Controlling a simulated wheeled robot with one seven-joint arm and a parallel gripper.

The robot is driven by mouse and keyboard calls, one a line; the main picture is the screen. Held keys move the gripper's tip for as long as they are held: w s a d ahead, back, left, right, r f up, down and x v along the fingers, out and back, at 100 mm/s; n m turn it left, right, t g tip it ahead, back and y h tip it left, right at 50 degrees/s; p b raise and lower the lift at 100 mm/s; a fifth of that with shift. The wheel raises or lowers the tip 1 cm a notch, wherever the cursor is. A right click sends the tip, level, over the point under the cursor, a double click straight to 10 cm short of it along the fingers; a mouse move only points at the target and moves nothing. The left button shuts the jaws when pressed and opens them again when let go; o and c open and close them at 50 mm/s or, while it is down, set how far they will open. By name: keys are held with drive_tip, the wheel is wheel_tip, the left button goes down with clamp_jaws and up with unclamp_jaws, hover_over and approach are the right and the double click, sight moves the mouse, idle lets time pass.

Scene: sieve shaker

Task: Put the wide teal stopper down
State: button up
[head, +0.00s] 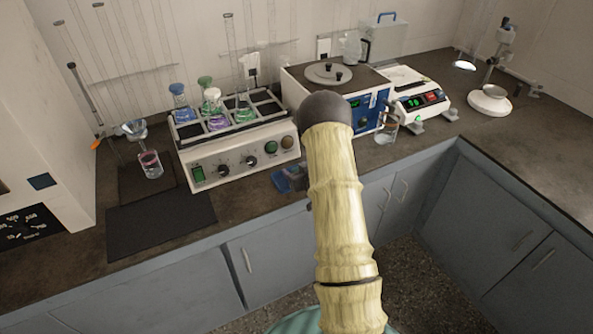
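My arm reaches up the middle of the head view and ends in a dark round joint. My gripper is not visible; it may be hidden behind that joint. I cannot make out a wide teal stopper for certain. Several flasks stand in the shaker (240,158): one has a blue stopper (177,89), one a green stopper (205,82) and one a pale whitish-green stopper (211,93). Whether something is held cannot be seen.
A dark mat (160,222) lies bare at the front left of the counter. A beaker with pink liquid (151,166) stands behind it. A blue tray (287,180) is partly hidden by my arm. A white-and-blue machine (365,112) and a balance (425,100) stand behind.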

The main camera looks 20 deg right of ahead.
drive_tip(key=shift+o, duration=0.2)
drive_tip(key=shift+r, duration=0.15)
drive_tip(key=v, duration=1.2)
drive_tip(key=shift+b, duration=0.45)
drive_tip(key=s+a+r+g, duration=0.4)
drive_tip(key=s+a+g, duration=0.1)
drive_tip(key=s+a, duration=0.4)
drive_tip(key=s+a+r+g, duration=0.5)
drive_tip(key=s+a, duration=0.4)
drive_tip(key=shift+r+g, duration=0.25)
drive_tip(key=shift+g, duration=0.15)
drive_tip(key=shift+s, duration=0.1)
